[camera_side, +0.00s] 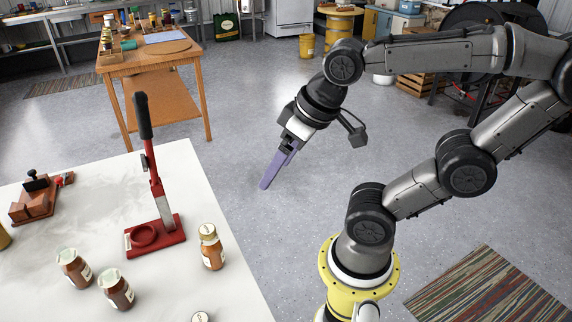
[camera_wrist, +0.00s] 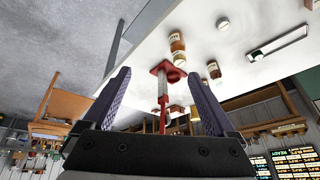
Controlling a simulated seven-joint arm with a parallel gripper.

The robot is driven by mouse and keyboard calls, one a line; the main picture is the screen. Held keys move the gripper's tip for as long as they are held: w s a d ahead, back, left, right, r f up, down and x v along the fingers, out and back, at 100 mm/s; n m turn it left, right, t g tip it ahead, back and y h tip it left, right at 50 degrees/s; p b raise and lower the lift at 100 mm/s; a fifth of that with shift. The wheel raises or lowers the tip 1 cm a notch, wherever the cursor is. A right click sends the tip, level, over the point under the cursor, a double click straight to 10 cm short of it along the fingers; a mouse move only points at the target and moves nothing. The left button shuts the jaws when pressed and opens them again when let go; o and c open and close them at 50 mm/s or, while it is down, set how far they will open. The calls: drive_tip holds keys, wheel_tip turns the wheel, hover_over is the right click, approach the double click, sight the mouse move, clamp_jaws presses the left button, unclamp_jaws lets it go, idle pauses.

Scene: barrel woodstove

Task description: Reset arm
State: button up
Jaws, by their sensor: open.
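My gripper (camera_side: 278,166) hangs in the air beyond the right edge of the white table, with purple fingers pointing down and left. In the wrist view my gripper (camera_wrist: 161,92) shows its two purple fingers spread apart with nothing held between them. My arm reaches in from the right and bends over the grey floor. The gripper touches nothing. A red lever press (camera_side: 158,215) with a black handle stands upright on the table, left of the gripper. The press also shows in the wrist view (camera_wrist: 166,73), between and beyond the fingers.
The white table (camera_side: 90,185) holds several jars, including a gold-capped jar (camera_side: 211,247) near its right edge, and a red-brown tool (camera_side: 38,197) at left. A wooden table (camera_side: 160,95) stands behind. A striped rug (camera_side: 490,290) lies at lower right. The floor under the gripper is clear.

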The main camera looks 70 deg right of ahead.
drive_tip(key=shift+s+d+f+n, duration=0.1)
drive_tip(key=shift+s+n, duration=0.5)
drive_tip(key=shift+n, duration=0.2)
idle(0.8)
